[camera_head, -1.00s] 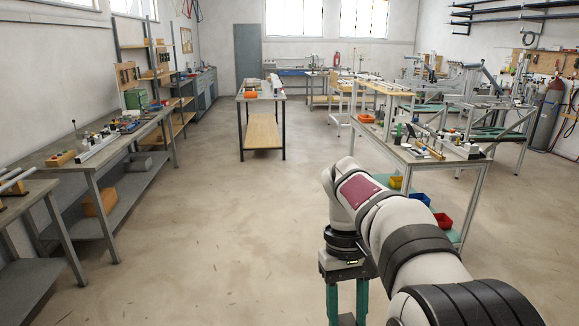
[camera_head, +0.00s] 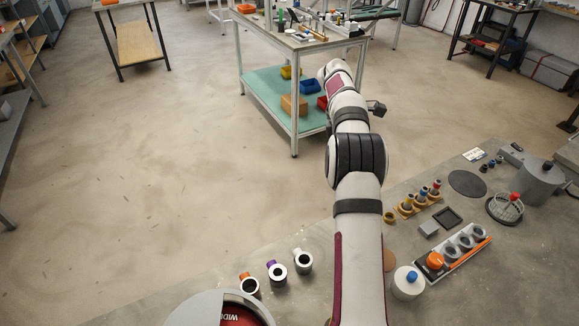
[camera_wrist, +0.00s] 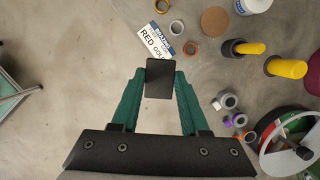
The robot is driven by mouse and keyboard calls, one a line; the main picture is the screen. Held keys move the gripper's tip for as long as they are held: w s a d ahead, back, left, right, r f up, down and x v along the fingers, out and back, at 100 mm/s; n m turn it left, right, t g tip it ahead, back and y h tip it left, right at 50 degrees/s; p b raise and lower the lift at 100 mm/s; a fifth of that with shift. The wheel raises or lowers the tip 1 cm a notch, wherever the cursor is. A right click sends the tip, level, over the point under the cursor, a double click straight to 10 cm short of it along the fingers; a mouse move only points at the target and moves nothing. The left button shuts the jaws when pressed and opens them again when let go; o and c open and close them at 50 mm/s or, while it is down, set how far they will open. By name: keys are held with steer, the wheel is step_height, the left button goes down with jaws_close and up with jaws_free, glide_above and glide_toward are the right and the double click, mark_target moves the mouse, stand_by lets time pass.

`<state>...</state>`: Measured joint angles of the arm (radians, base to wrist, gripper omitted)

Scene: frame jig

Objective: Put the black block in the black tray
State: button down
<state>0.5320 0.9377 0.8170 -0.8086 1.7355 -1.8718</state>
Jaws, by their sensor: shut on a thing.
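In the wrist view my gripper (camera_wrist: 160,76) has its two teal fingers shut on the black block (camera_wrist: 160,79), a dark upright rectangle between the fingertips. The block is held above the floor or bench; its height is hard to judge. In the head view a small square black tray (camera_head: 448,218) lies on the grey bench at the right and looks empty. My arm reaches away up the middle of that view, left of the tray. The fingers and block cannot be made out there, and the tray is not seen in the wrist view.
Several metal cups (camera_head: 278,273) stand at the bench's left. A lettered card (camera_wrist: 153,41) shows beyond the block.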

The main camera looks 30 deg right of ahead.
steer(key=s+d+f+n+t, duration=0.1)
steer(key=s+d+f+n, duration=0.15)
steer(key=d, duration=0.55)
steer(key=s+d+f+n, duration=0.2)
steer(key=s+d+f, duration=0.2)
steer(key=d, duration=0.4)
steer(key=n, duration=0.3)
glide_toward(449, 217)
steer(key=shift+w+a+f+m+t+h, duration=0.15)
steer(key=shift+w+a+t+h, duration=0.1)
steer(key=shift+w, duration=0.3)
steer(key=shift+w+a+r+m+t+h, duration=0.15)
steer(key=shift+w+a, duration=0.1)
steer(key=shift+w, duration=0.3)
steer(key=shift+n, duration=0.65)
steer(key=s+d+f, duration=0.2)
steer(key=s+f, duration=0.1)
steer(key=shift+s, duration=0.1)
steer(key=shift+f, duration=0.9)
steer(key=shift+d, duration=0.1)
steer(key=shift+f, duration=0.6)
steer(key=shift+c, duration=0.9)
jaws_free()
